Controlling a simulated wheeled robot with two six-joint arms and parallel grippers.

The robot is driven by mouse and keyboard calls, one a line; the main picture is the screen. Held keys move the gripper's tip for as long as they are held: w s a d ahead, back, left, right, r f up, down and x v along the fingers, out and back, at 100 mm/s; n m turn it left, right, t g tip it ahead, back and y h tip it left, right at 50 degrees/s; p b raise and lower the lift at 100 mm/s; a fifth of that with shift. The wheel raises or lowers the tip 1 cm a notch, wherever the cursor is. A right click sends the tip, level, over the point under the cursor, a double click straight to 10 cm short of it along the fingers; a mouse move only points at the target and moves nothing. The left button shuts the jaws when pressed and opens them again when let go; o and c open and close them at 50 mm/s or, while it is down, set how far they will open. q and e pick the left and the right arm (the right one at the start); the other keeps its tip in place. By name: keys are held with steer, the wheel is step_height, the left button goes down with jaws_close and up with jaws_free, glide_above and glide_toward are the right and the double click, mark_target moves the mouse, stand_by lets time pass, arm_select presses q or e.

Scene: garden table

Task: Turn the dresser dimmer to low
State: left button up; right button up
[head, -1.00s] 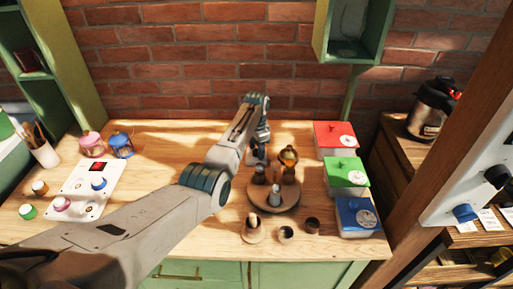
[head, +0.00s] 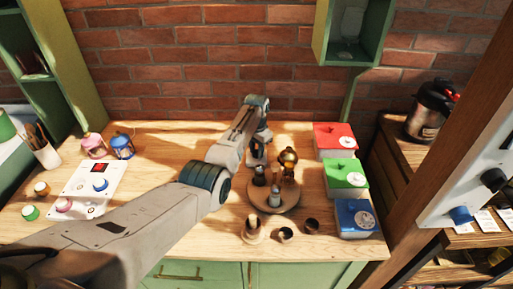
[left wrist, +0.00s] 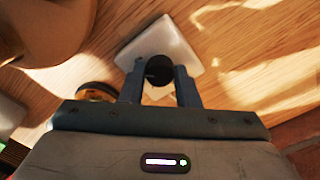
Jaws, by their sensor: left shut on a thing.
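A dark round knob (left wrist: 159,70), which looks like the dimmer, sits on a pale square plate (left wrist: 180,42) with rounded corners on the wooden top. My left gripper (left wrist: 160,80) is shut on the knob, one finger on each side of it. In the head view my left gripper (head: 261,138) points down behind the round board, and a bit of the pale plate (head: 256,160) shows below it. The knob's setting mark cannot be made out. My right gripper is not in view.
A round wooden board (head: 286,203) with small bottles and a golden-brown item (head: 288,160) stands just in front of the gripper. Red (head: 335,145), green (head: 346,181) and blue (head: 354,217) boxes are to the right. A white panel (head: 91,189) with knobs lies left.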

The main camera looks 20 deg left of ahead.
arm_select(q)
steer(key=n+p, duration=0.1)
steer(key=n, duration=0.2)
steer(key=shift+r+n, duration=0.15)
steer(key=shift+n, duration=0.25)
steer(key=n+p, duration=0.1)
steer(key=n, duration=0.3)
steer(key=shift+n, duration=0.3)
steer(key=n, duration=0.5)
steer(key=shift+p, duration=0.3)
steer(key=shift+n, duration=1.6)
steer(key=shift+w, duration=0.1)
steer(key=o, duration=1)
steer(key=shift+c, duration=0.2)
